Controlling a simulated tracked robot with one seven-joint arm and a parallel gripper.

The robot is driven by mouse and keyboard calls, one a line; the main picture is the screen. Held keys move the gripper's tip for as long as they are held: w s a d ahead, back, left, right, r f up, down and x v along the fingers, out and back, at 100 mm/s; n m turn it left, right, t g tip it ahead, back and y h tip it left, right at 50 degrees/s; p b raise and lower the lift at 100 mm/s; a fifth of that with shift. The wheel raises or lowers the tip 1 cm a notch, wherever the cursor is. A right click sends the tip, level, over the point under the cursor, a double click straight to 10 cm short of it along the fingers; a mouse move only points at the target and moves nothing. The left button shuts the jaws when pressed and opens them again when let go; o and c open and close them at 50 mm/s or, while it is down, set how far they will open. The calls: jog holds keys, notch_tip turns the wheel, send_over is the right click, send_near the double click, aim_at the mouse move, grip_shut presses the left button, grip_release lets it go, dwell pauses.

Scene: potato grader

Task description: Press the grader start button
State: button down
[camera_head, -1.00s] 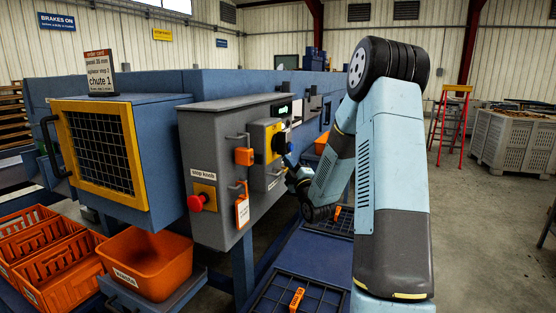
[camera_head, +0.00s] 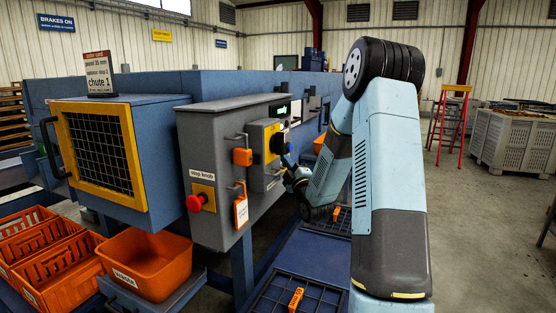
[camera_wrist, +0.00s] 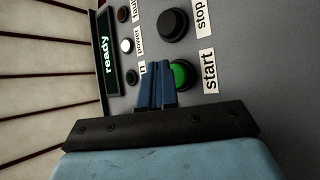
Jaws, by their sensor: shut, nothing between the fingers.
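The green start button (camera_wrist: 182,74) shows in the wrist view beside its "start" label. A black button (camera_wrist: 173,24) with a "stop" label sits above it. My gripper (camera_wrist: 159,65) is shut and empty, its blue fingers pointing at the panel. The fingertips cover the left edge of the green button; I cannot tell whether they touch it. In the head view my gripper (camera_head: 288,164) is at the small panel on the grey cabinet (camera_head: 212,130), where the buttons are too hidden to make out.
A lit display (camera_wrist: 107,58) reads "ready". Small indicator lamps sit beside it. In the head view a red stop knob (camera_head: 194,203) sticks out of the cabinet's near face. An orange bin (camera_head: 147,263) stands below.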

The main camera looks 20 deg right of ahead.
jog(key=shift+w+a+r+y, duration=0.2)
jog(key=shift+a+r, duration=0.1)
jog(key=shift+a, duration=0.15)
jog(key=shift+w+a+r+y, duration=0.2)
jog(key=shift+a+r, duration=0.1)
jog(key=shift+a, duration=0.15)
dwell(1.2)
jog(key=shift+d, duration=0.1)
jog(key=s+d, duration=0.1)
jog(key=d, duration=0.1)
jog(key=s+d, duration=0.1)
jog(key=s, duration=0.1)
jog(key=shift+s+d+f, duration=0.15)
jog(key=shift+d+f, duration=0.2)
dwell(0.6)
